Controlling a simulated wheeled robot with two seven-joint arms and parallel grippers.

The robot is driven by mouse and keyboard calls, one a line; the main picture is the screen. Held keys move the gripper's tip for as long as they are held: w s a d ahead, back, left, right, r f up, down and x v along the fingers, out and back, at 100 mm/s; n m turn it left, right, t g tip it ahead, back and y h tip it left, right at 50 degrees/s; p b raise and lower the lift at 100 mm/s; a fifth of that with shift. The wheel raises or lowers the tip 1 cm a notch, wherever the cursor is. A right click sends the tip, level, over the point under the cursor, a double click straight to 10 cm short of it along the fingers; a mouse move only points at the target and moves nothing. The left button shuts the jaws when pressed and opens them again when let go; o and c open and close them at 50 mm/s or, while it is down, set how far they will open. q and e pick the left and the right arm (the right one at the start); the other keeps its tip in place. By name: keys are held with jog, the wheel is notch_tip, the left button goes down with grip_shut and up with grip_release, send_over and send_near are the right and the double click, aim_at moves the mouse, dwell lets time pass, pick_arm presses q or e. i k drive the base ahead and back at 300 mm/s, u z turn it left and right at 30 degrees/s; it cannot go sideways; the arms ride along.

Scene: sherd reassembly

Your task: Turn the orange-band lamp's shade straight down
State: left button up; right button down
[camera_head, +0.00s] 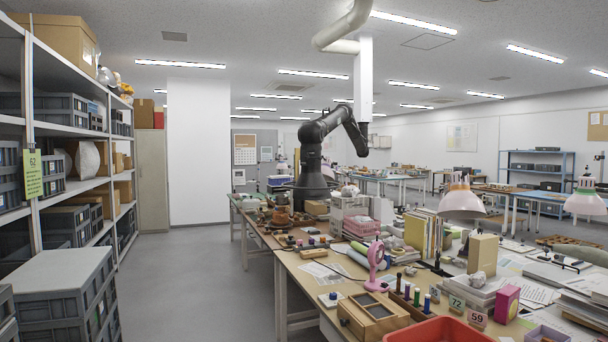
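The lamp with the orange-pink band (461,201) stands over the right part of the long workbench, with a pale cone-shaped shade. Its opening faces mostly downward; I cannot tell its exact tilt from here. Its stand is largely hidden behind books and boxes. A second pale lamp (585,203) with a green band hangs further right, near the picture's edge. Neither of my grippers is in view.
The workbench (310,268) is crowded with a pink fan (375,262), a wooden box (372,314), upright books (424,233) and a red tray (437,331). Grey crates (62,289) and shelving stand left. The aisle floor (195,285) between is clear.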

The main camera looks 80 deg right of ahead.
aim_at(460, 203)
jog(key=z, duration=2.1)
jog(key=i, duration=2.45)
jog(key=z, duration=2.75)
